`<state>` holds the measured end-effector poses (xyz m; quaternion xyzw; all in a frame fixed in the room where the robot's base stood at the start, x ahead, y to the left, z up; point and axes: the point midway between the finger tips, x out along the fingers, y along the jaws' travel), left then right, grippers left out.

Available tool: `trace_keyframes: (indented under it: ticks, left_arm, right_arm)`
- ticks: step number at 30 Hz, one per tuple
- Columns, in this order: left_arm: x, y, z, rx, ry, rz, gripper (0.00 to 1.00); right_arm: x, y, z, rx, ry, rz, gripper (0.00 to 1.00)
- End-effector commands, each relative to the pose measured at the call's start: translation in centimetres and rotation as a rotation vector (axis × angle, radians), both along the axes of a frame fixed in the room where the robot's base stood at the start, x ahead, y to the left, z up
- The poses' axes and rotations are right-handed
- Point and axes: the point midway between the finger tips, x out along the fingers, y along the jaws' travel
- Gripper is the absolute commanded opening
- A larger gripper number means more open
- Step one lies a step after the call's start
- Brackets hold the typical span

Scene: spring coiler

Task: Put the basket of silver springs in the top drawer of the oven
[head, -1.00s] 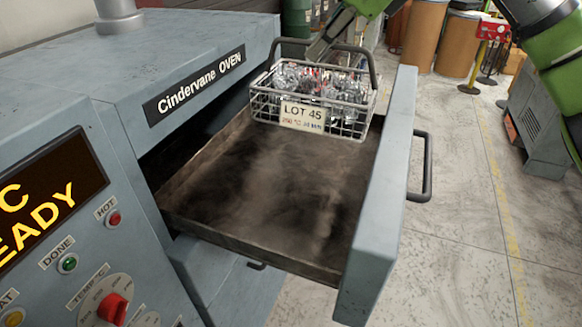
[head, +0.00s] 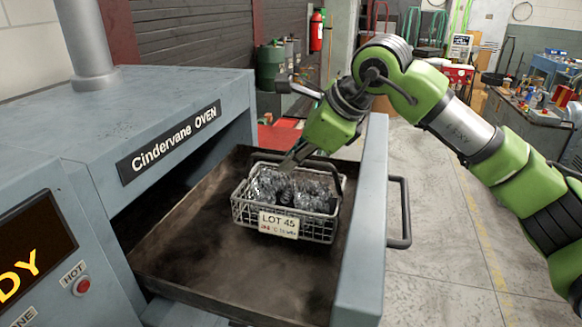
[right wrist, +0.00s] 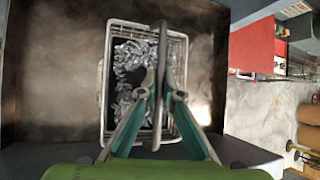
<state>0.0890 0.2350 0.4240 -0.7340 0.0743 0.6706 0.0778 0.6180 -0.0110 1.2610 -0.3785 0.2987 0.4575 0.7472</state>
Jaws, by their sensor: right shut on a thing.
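The wire basket (head: 325,232) of silver springs (head: 290,188) is inside the open top drawer (head: 190,255) of the oven (head: 190,95), towards its far part. A tag reading LOT 45 hangs on its front. My right gripper (head: 290,162) reaches in from above and behind and is shut on the basket's handle. In the right wrist view the two green fingers (right wrist: 160,98) close on the dark handle (right wrist: 162,50), with the springs below. Whether the basket touches the drawer floor is hard to tell. My left gripper is not in view.
The drawer front (head: 362,220) with its bar handle (head: 402,212) stands pulled out to the right. The near part of the drawer floor is bare. A green drum (head: 271,68) and a red fire extinguisher (head: 317,30) are behind. A workbench (head: 540,118) stands at the far right.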

Motion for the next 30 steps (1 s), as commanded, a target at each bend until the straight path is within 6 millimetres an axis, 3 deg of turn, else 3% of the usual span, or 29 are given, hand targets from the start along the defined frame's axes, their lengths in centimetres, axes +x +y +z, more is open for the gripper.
trace_keyframes:
  ticks: [4,14,15,16,30]
  left_arm:
    - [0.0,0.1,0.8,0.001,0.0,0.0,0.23]
    - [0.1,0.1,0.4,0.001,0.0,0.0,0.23]
    - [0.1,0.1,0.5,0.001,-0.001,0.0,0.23]
    - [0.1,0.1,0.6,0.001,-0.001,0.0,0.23]
    - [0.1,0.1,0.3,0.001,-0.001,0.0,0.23]
  right_arm:
    - [0.0,-0.1,-1.6,0.002,-0.002,-0.001,0.0]
    - [0.1,0.0,-2.1,0.004,-0.005,-0.001,0.0]
    - [0.0,0.0,-2.3,0.0,0.0,-0.001,0.17]
    - [0.0,0.0,-2.2,0.0,0.0,-0.001,0.23]
    - [-0.3,-0.4,-1.6,0.0,-0.001,-0.002,0.23]
